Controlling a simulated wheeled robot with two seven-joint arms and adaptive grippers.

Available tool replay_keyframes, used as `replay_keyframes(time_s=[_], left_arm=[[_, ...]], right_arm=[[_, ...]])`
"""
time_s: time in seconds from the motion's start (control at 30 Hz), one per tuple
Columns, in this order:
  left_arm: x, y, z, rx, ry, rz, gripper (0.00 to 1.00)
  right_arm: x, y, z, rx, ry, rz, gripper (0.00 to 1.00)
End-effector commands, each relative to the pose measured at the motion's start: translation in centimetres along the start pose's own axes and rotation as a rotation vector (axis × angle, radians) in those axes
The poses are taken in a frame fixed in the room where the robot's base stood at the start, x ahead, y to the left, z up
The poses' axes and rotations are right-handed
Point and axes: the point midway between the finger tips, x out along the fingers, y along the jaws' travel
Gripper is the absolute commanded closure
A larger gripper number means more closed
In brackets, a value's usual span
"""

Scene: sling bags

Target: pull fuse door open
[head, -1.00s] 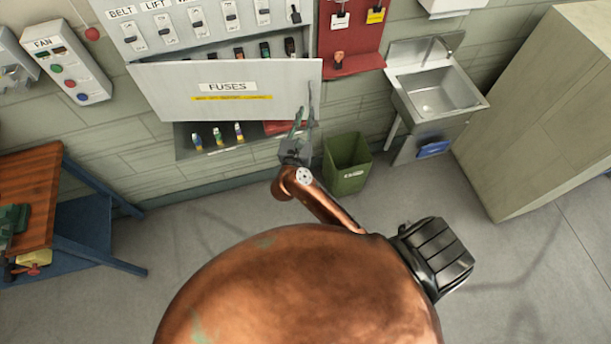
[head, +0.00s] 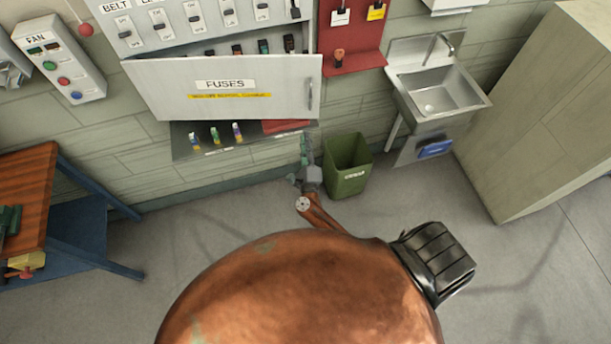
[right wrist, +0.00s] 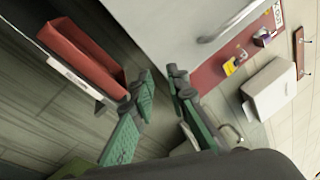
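The fuse door (head: 220,88) is a pale panel labelled FUSES with a yellow strip under the label. It stands ajar, hinged outward, with a dark gap showing fuses above its top edge. Its vertical bar handle (head: 310,94) is at its right end. In the right wrist view the handle (right wrist: 232,22) is at the top, beyond the fingers. My right gripper (head: 305,150) is below the door's lower right corner, apart from the handle. Its green fingers (right wrist: 160,95) are spread with nothing between them. My left gripper is not in view.
A shelf (head: 180,145) under the door holds small fuses and a red tray (right wrist: 82,55). A green bin (head: 347,168) stands right of my right gripper. A sink (head: 438,90) and a tall cabinet (head: 545,110) are at the right, a workbench (head: 28,200) at the left. The floor between is clear.

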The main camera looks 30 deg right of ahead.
Motion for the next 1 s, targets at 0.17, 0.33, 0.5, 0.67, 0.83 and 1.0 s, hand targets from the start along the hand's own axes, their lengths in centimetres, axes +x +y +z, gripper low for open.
replay_keyframes(time_s=[0.17, 0.33, 0.5, 0.67, 0.83, 1.0], left_arm=[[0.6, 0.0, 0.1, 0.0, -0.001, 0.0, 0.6], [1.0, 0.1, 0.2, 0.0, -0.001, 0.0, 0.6], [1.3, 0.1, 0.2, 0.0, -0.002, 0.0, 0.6], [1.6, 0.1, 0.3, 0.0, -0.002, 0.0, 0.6], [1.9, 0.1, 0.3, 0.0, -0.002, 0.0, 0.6], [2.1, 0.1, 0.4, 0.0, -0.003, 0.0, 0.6]], right_arm=[[-1.2, 3.3, -1.3, -0.142, -0.048, 0.05, 0.85], [-2.5, 6.4, -2.4, -0.275, -0.098, 0.1, 0.85], [-3.7, 8.8, -3.3, -0.379, -0.142, 0.142, 0.85], [-5.1, 11.3, -4.4, -0.478, -0.184, 0.187, 0.85], [-6.5, 13.6, -5.5, -0.57, -0.227, 0.23, 0.85], [-7.5, 15.1, -6.2, -0.628, -0.257, 0.259, 0.85]])
